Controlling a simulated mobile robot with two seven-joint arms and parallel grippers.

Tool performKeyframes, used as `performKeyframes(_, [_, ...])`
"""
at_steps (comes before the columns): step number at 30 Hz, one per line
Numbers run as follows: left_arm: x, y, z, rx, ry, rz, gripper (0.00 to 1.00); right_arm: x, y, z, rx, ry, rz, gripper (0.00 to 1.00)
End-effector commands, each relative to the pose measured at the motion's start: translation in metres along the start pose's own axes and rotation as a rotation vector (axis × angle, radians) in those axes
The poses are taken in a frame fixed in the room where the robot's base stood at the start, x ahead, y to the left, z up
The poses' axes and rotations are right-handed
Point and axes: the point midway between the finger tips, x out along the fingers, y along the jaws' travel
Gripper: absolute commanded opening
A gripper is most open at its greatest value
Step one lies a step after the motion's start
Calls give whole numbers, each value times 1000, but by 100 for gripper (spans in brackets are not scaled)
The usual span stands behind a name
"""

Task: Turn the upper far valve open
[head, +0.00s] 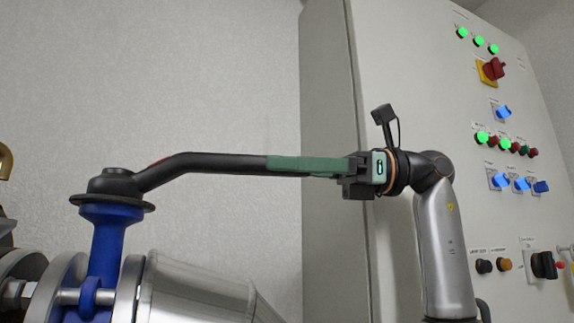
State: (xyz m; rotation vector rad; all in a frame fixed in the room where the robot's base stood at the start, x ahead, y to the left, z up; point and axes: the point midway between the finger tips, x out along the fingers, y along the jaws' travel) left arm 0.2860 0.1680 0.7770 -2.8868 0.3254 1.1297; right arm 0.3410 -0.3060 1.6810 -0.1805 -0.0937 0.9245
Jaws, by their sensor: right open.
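The valve has a blue body (105,245) at the left of the head view, with a black hub on top. Its long black lever (210,163) runs nearly level to the right and ends in a green sleeve (300,164). My right gripper (350,174) comes in from the right and is at the far right end of the green sleeve. Its dark fingers are open and seem to straddle the lever's end; whether they touch it I cannot tell. My left gripper is not in view.
A tall pale control cabinet (330,110) with lit green lamps and blue switches stands behind my right arm. Metal flanges and a silver conical pipe (195,290) lie below the lever. A brass-coloured part (5,160) shows at the left edge. The space above the lever is free.

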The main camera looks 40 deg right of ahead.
Motion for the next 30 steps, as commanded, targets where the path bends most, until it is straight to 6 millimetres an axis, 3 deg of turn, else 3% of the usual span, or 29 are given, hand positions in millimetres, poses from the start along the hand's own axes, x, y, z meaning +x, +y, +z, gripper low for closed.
performKeyframes(5, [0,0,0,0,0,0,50,-4,0,0,0,1,-1,61])
performKeyframes(8, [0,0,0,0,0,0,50,-17,0,0,-1,-1,-2,61])
performKeyframes(21, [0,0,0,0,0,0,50,-106,1,1,-1,-4,0,61])
performKeyframes(30, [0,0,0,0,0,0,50,-125,0,0,0,1,0,61])
